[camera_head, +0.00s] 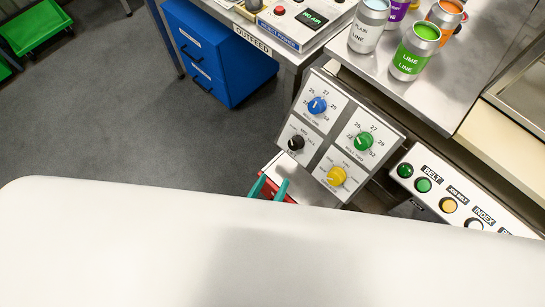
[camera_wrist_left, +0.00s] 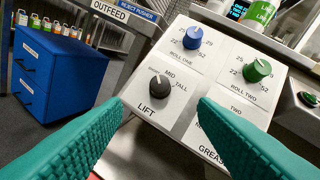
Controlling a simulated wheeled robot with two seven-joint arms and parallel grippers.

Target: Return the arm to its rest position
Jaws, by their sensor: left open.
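My left gripper (camera_head: 269,188) shows as two teal fingertips just below and left of the grey knob panel (camera_head: 335,116); the rest of it is hidden. In the left wrist view the gripper (camera_wrist_left: 162,108) is open, fingers wide apart with nothing between them. The black LIFT knob (camera_wrist_left: 160,87) appears in the gap beyond the fingertips; contact is not visible. The panel also carries a blue knob (camera_head: 317,105), a green knob (camera_head: 363,142) and a yellow knob (camera_head: 336,176). The yellow knob is not visible in the left wrist view. My right gripper is not in view.
A blue drawer cabinet (camera_head: 207,55) stands left of the panel. Several labelled cans, including a green one (camera_head: 411,58), stand on the metal top above it. A button strip (camera_head: 455,195) lies at the right. A white shape covers the bottom. Grey floor (camera_head: 130,120) is clear.

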